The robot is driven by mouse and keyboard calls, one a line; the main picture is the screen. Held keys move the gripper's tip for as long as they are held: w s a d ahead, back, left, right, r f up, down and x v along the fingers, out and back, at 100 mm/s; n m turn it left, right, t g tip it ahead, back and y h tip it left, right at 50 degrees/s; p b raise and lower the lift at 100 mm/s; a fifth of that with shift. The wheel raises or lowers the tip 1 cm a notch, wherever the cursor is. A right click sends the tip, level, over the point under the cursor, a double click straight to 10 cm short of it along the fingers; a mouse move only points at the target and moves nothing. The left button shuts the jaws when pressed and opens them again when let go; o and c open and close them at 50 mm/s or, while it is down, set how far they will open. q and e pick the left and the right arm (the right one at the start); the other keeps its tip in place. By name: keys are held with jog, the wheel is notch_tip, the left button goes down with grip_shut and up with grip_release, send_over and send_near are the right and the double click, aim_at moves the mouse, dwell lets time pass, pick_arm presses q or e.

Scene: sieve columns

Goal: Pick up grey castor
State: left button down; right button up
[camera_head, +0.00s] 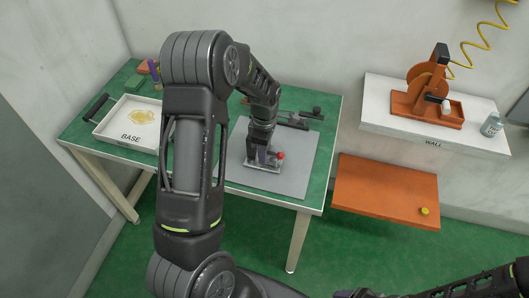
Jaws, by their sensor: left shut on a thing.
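The grey castor (263,167), with a flat metal plate, sits on the grey mat (295,182) on the green table. A small red ball-shaped part (281,155) shows at its right side. My left gripper (264,153) reaches down from above and is shut on the castor. The fingers and the arm hide part of it. I cannot tell whether the plate touches the mat. Part of my right arm shows at the bottom right edge, but its gripper is not in view.
A white tray marked BASE (112,133) stands on the table's left. Dark tools (297,119) lie behind the mat. A white wall shelf (385,124) holds an orange device (428,88) and a jar (492,124). An orange panel (385,190) below holds a yellow piece (424,211).

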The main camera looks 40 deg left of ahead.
pick_arm(q)
notch_tip(320, 180, up, 10)
jog(key=shift+b, duration=0.7)
